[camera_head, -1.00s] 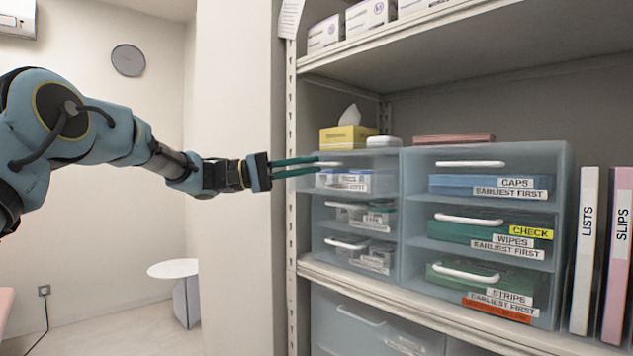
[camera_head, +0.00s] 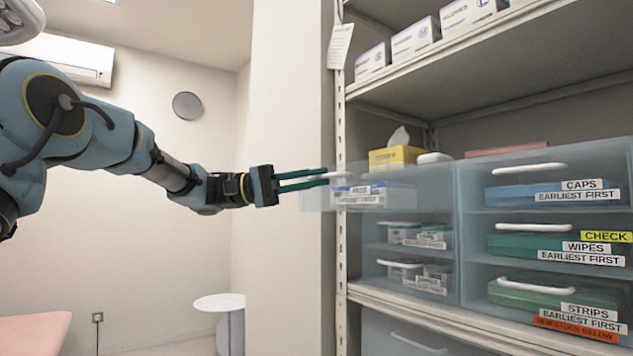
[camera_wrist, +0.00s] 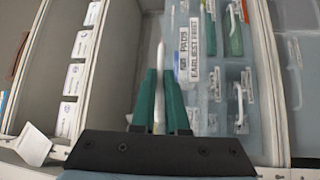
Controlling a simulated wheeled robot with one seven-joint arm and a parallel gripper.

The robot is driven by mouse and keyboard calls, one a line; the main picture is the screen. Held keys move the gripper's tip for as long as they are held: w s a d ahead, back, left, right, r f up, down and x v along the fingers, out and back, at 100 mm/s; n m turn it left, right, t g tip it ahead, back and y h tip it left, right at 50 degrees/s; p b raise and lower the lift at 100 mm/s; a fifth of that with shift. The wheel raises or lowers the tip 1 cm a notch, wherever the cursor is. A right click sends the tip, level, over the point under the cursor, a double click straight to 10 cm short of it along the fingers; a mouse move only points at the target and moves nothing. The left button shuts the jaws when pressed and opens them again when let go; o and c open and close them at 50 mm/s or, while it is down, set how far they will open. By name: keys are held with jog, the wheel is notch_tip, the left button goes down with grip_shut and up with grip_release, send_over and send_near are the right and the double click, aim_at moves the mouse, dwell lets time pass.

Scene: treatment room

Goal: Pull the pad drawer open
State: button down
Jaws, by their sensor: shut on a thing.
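The pad drawer (camera_head: 318,198) is the clear top drawer of the left drawer unit. It stands out past the shelf's front edge. A blue-topped pack and white labels show inside it. In the wrist view its label (camera_wrist: 184,52) reads PADS, EARLIEST FIRST. My gripper (camera_head: 326,176) has green fingers shut on the drawer's white handle (camera_head: 341,175). In the wrist view the handle (camera_wrist: 159,85) runs between the two fingertips (camera_wrist: 160,75).
Two closed clear drawers (camera_head: 415,236) sit below. To the right is a wider drawer unit (camera_head: 472,225) with CAPS, WIPES and STRIPS labels. A yellow tissue box (camera_head: 395,156) stands on top. A metal shelf post (camera_head: 340,260) is close to the drawer. Free room lies to the left, with a small round table (camera_head: 220,302).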

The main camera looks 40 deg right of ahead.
jog(key=shift+f, duration=0.1)
jog(key=c, duration=0.9)
grip_release()
jog(key=shift+c, duration=0.2)
jog(key=shift+w, duration=0.1)
jog(key=b+v, duration=0.1)
jog(key=v, duration=0.9)
jog(key=shift+w+a+b, duration=0.2)
jog(key=shift+a+b, duration=0.05)
jog(key=shift+b, duration=0.05)
